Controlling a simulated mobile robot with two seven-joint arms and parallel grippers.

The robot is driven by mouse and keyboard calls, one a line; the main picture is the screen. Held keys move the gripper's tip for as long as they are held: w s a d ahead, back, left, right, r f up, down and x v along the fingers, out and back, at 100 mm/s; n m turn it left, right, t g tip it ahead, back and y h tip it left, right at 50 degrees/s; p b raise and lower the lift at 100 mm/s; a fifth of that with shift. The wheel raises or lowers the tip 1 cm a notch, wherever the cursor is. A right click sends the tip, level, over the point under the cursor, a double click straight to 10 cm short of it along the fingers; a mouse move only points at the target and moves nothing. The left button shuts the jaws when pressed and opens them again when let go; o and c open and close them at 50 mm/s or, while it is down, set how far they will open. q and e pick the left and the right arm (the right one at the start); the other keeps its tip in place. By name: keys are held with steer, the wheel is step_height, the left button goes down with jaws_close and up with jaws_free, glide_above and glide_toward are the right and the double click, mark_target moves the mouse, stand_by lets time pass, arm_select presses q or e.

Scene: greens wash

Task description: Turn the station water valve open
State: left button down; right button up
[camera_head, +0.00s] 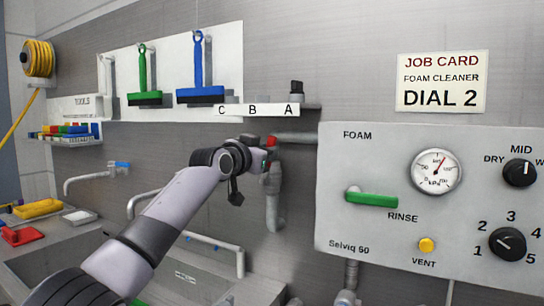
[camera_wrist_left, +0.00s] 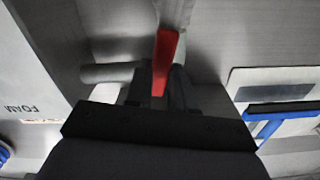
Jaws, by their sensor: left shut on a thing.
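The station water valve shows as a red handle (camera_head: 271,141) on the grey wall pipe, left of the foam panel. My left arm reaches up from the lower left to it, and my left gripper (camera_head: 265,160) is at the valve, partly hidden by my own wrist. In the left wrist view the red handle (camera_wrist_left: 166,60) stands between the dark fingers of my left gripper (camera_wrist_left: 158,95), which is shut on it. Much of the valve body is hidden behind the wrist and fingers. My right gripper is in neither view.
The foam panel (camera_head: 335,220) with gauge, dials and green rinse handle juts out close on the right. A shelf labelled C, B, A (camera_head: 253,111) is just above the gripper. Sinks and taps lie below.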

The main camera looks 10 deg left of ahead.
arm_select(q)
steer(key=shift+w+a+n, duration=0.2)
steer(key=shift+a+n, duration=0.25)
steer(key=shift+n, duration=0.25)
steer(key=shift+w+a+n, duration=0.2)
steer(key=shift+a+n, duration=0.25)
steer(key=shift+n, duration=0.25)
steer(key=shift+r, duration=0.1)
steer(key=c, duration=1)
jaws_free()
steer(key=shift+a, duration=0.1)
steer(key=shift+o, duration=0.2)
steer(key=b+v, duration=0.5)
steer(key=v, duration=0.2)
steer(key=shift+s, duration=0.15)
